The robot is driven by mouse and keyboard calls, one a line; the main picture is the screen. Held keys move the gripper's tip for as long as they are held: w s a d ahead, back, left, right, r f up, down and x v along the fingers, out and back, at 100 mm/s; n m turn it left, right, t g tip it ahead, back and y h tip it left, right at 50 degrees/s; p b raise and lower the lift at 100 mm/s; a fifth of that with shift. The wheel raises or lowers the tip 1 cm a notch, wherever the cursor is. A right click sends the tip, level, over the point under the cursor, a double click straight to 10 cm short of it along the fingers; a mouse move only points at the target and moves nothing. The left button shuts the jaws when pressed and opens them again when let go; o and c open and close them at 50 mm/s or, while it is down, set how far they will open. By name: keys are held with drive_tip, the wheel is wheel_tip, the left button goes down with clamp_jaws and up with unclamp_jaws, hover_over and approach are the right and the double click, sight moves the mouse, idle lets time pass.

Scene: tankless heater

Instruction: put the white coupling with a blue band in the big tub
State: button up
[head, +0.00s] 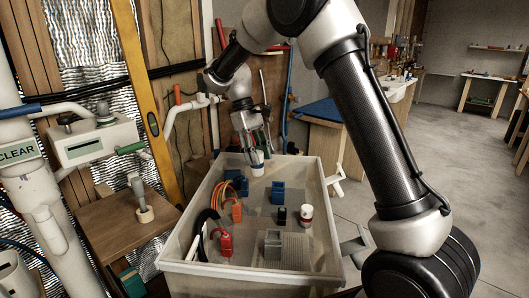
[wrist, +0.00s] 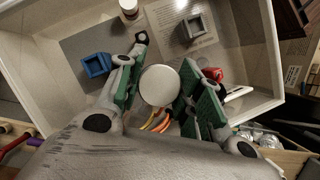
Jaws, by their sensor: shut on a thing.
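My gripper (head: 255,150) is shut on a white coupling (head: 257,168). A dark bluish band shows on it just below the fingers. In the wrist view the coupling's round white end (wrist: 160,85) sits between the green finger pads of my gripper (wrist: 160,92). The big tub (head: 185,266) is a pale, open, rectangular bin in the middle of the head view. The coupling is within the outline of its far end. Its height above the tub floor is hard to tell. The tub's wall also shows in the wrist view (wrist: 262,50).
The tub holds a white coupling with a red band (head: 306,214), a grey block (head: 273,245), blue blocks (head: 278,192), a small black piece (head: 282,215), a red item (head: 223,242) and orange cables (head: 217,195). A wooden stand (head: 130,215) is left of the tub. Open floor lies right.

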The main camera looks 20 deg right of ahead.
drive_tip(key=n, duration=0.2)
drive_tip(key=shift+s+a+n+t+h, duration=0.3)
drive_tip(key=shift+s+n+t+h, duration=0.1)
drive_tip(key=shift+f, duration=0.1)
wheel_tip(320, 180, down, 18)
drive_tip(key=shift+r, duration=0.15)
idle(0.8)
drive_tip(key=shift+f, duration=0.45)
idle(0.5)
drive_tip(key=o, duration=1.1)
drive_tip(key=v, duration=1.2)
